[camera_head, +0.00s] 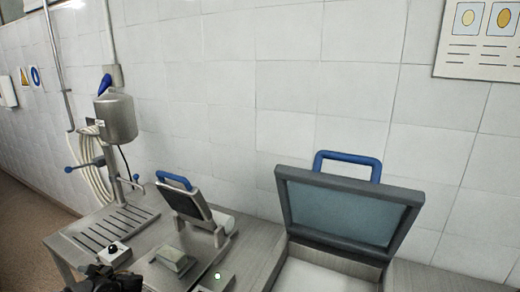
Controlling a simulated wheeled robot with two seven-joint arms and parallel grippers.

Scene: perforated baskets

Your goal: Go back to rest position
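A black part (105,280), which looks like my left gripper, shows at the bottom left edge, in front of the metal counter. Most of it is cut off by the frame, and its fingers cannot be made out. My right gripper is not in view. No perforated basket shows in this view.
A large blue-handled lid (345,212) stands open at right. A steel tank (117,118) and coiled hose (90,160) stand at left.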

